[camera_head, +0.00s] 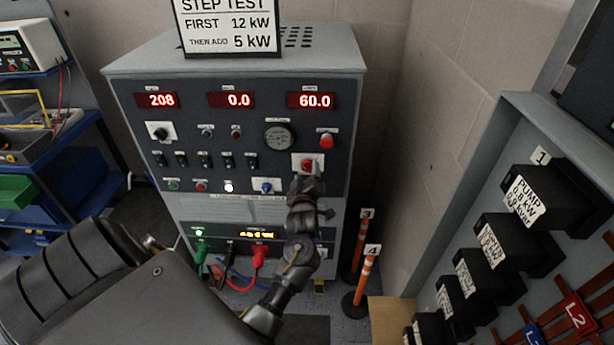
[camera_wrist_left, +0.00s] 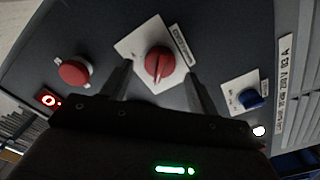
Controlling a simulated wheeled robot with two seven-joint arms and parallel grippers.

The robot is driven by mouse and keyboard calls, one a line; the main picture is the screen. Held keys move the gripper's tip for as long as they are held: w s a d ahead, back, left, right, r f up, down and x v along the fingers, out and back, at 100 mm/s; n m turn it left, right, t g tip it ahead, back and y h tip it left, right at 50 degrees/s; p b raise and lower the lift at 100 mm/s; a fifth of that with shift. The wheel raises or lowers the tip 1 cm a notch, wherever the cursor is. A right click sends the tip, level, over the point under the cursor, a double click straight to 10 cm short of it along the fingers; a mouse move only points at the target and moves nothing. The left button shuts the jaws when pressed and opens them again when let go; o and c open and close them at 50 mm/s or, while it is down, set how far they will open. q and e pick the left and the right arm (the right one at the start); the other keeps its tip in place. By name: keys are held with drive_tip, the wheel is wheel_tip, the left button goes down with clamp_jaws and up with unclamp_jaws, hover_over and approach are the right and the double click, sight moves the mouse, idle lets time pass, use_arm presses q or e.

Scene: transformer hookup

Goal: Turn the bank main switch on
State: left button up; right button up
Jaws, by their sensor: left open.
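The load bank (camera_head: 230,70) is a grey cabinet with a dark control panel. A red rotary knob (camera_head: 307,165) on a white plate sits at the panel's right side. It shows large in the left wrist view (camera_wrist_left: 158,64), its grip bar close to vertical in that picture. The small label beside it is unreadable, so I cannot confirm it is the bank main switch. My left gripper (camera_head: 307,179) is open in front of this knob. In the left wrist view its fingers (camera_wrist_left: 156,84) stand on either side of the knob, with no clear contact. My right gripper is not in view.
A red button (camera_head: 326,141) is above the knob and a blue knob (camera_head: 266,186) is to its left. Displays read 208, 0.0 and 60.0. Green, black and red plugs (camera_head: 260,256) hang below. Orange posts (camera_head: 365,281) and a breaker cabinet (camera_head: 520,105) are at right.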

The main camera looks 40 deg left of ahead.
use_arm(q)
drive_tip(key=shift+x, duration=1.05)
drive_tip(key=c, duration=0.9)
drive_tip(key=shift+c, duration=0.3)
